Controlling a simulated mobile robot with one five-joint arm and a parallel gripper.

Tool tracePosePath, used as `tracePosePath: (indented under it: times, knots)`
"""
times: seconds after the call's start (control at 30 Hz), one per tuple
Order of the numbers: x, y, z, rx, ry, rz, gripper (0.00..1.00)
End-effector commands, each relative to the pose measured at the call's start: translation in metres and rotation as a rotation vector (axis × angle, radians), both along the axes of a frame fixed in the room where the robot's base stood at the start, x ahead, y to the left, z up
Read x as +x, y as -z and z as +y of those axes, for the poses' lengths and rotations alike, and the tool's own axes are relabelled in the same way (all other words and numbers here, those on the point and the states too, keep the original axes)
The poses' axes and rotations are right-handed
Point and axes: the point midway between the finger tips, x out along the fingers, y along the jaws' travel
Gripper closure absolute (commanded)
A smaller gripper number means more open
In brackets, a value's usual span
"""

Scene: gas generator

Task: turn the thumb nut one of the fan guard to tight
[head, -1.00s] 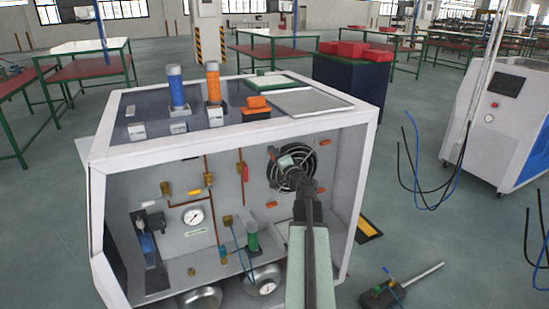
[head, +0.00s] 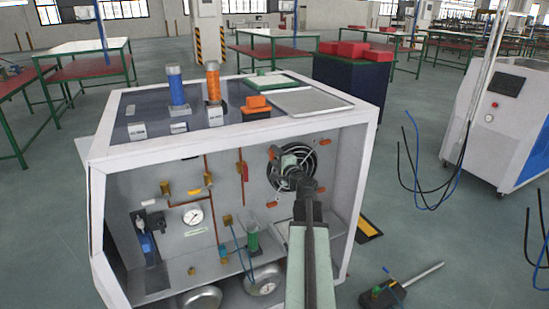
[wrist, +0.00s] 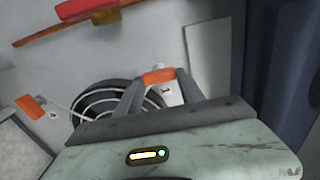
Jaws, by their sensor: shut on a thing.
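The fan guard (head: 314,160) is a round black wire grille on the grey back panel inside the white-framed generator. An orange thumb nut (head: 274,153) sits at its upper left edge. In the wrist view this nut (wrist: 158,76) is between my two finger tips, with the guard (wrist: 88,110) behind and left of them. My gripper (head: 283,156) is shut on this nut and covers part of the guard. Another orange nut (head: 271,204) is at the guard's lower left and shows at the left of the wrist view (wrist: 30,107).
A red-handled valve (head: 245,171) on a copper pipe is left of the guard. The cabinet's white right post (head: 361,185) and top edge (head: 240,132) frame the opening around my arm.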

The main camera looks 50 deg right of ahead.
Motion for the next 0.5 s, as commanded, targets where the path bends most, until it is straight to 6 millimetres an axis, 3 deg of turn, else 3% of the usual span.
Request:
tracePosePath:
  times: [0.17,0.2,0.27,0.5]
  knots:
    - [0.0013,-0.0010,0.0003,0.004,-0.002,-0.004,0.95]
    - [0.0013,-0.0010,0.0003,0.004,-0.002,-0.004,0.46]
    - [0.0011,-0.0009,0.0002,0.003,-0.002,-0.003,0.33]
    - [0.0001,-0.0004,-0.0003,0.001,0.000,-0.002,0.33]
